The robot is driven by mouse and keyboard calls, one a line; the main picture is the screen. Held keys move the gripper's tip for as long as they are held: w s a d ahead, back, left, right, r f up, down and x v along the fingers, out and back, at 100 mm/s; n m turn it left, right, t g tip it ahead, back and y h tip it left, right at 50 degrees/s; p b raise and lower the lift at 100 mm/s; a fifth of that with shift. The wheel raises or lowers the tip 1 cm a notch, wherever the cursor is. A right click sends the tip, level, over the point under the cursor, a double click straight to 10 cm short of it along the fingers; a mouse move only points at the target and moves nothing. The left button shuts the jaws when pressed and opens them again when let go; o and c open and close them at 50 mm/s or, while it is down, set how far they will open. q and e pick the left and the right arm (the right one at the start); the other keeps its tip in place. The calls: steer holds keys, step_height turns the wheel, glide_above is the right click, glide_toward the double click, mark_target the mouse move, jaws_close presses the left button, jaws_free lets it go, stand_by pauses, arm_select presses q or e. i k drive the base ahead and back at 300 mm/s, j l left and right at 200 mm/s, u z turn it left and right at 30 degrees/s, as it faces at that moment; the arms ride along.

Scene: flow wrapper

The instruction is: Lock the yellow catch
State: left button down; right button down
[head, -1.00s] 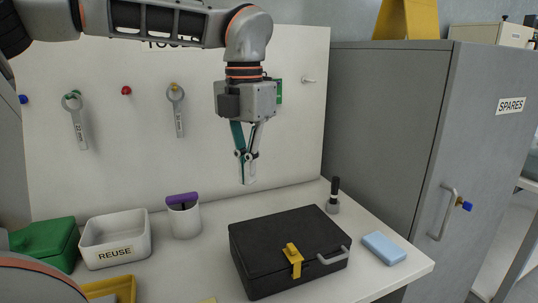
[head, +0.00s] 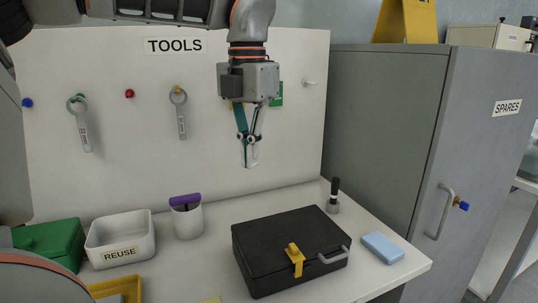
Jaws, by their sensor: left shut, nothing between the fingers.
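The yellow catch (head: 294,258) is on the front of a black case (head: 262,242) on the bench. Its upper part sits at the lid edge and its tongue hangs down over the front face. The lid looks closed. I cannot tell whether the catch is locked. My left gripper (head: 250,165) points down in the air, above and behind the case, well apart from the catch. Its fingers are together and empty. My right gripper is not in view.
A grey handle (head: 334,255) is beside the catch. A blue block (head: 382,248) and a black-handled stamp (head: 334,197) stand right of the case. A purple-topped cup (head: 187,217), REUSE bin (head: 121,250) and green box (head: 52,242) stand left. A grey SPARES cabinet (head: 430,130) bounds the right.

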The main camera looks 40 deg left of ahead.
mark_target(295, 254)
steer(key=k+l, duration=1.2)
steer(key=l, duration=0.15)
